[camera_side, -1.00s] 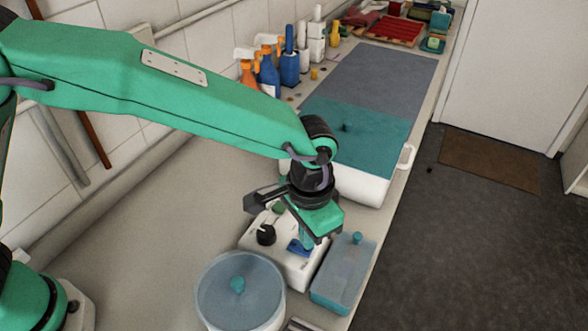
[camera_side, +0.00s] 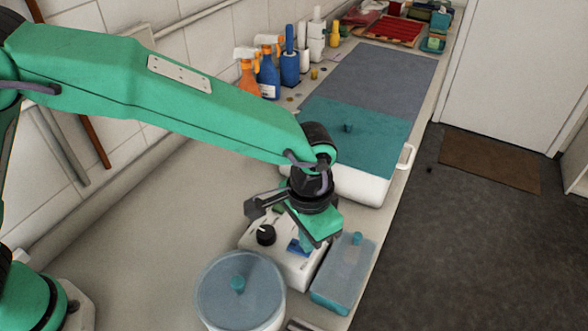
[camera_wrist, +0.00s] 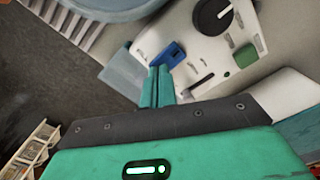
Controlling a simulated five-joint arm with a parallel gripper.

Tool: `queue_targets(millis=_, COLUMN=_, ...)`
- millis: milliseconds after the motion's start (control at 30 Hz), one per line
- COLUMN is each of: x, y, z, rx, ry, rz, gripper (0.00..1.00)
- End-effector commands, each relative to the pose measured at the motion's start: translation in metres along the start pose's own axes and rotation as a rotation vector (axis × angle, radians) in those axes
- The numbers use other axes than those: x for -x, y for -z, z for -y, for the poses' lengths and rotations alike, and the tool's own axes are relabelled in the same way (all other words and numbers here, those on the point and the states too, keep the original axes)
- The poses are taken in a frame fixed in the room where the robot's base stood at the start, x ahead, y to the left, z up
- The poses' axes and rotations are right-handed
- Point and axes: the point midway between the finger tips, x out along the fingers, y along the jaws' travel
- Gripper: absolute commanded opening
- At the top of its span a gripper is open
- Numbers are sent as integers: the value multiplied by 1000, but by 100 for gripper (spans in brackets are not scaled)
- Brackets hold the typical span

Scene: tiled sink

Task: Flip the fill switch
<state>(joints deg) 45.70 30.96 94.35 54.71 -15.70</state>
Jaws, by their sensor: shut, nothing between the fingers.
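A white control box (camera_side: 283,262) sits on the counter, with a black knob (camera_side: 266,235), a green button (camera_wrist: 246,56) and a blue switch (camera_side: 294,246) on its top. The blue switch also shows in the wrist view (camera_wrist: 174,54), just beyond my fingertips. Its label is too small to read. My gripper (camera_side: 306,246) points down over the box's right part, with its green fingers shut and empty. In the wrist view the fingertips (camera_wrist: 160,70) are right beside the blue switch; I cannot tell whether they touch it.
A round blue-lidded pot (camera_side: 240,285) stands close at the front left of the box. A blue-lidded container (camera_side: 343,270) stands close at its right, near the counter edge. A white basin (camera_side: 365,186) with a teal cover is behind. The counter left of the box is clear.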

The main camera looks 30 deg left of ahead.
Motion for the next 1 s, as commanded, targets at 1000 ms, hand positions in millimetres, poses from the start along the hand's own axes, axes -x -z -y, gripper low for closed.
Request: queue_targets(millis=1000, x=-3, y=0, z=0, rx=0, ry=0, rz=1, gripper=0)
